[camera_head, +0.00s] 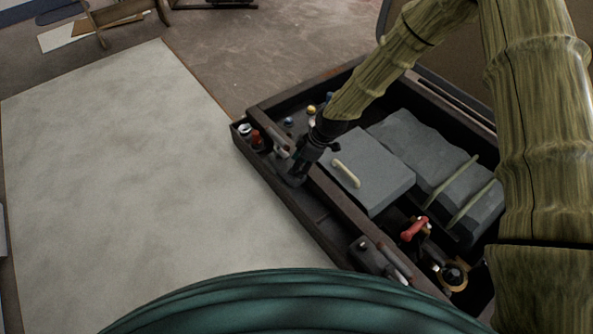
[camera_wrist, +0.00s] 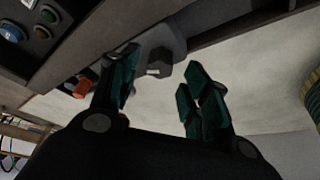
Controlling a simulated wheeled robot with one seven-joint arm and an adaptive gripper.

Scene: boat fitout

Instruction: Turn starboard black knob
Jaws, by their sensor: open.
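My gripper (camera_head: 297,172) is at the left rim of the dark box in the head view. In the wrist view my gripper (camera_wrist: 160,66) is open, with teal fingertips apart. A dark grey, knob-like fitting with a paler end (camera_wrist: 160,62) shows between and beyond the fingers; I cannot tell whether they touch it. I cannot tell for sure that it is the starboard black knob. In the head view my gripper covers that spot. A black round part with a brass ring (camera_head: 454,275) sits at the box's near right.
A red knob (camera_head: 257,138) and a pale-topped knob (camera_head: 244,130) stand at the rim's far left corner. A red handle (camera_head: 413,229) and a grey lidded hatch (camera_head: 370,167) are inside the dark box (camera_head: 328,232). A wide pale surface (camera_head: 120,180) lies clear at left.

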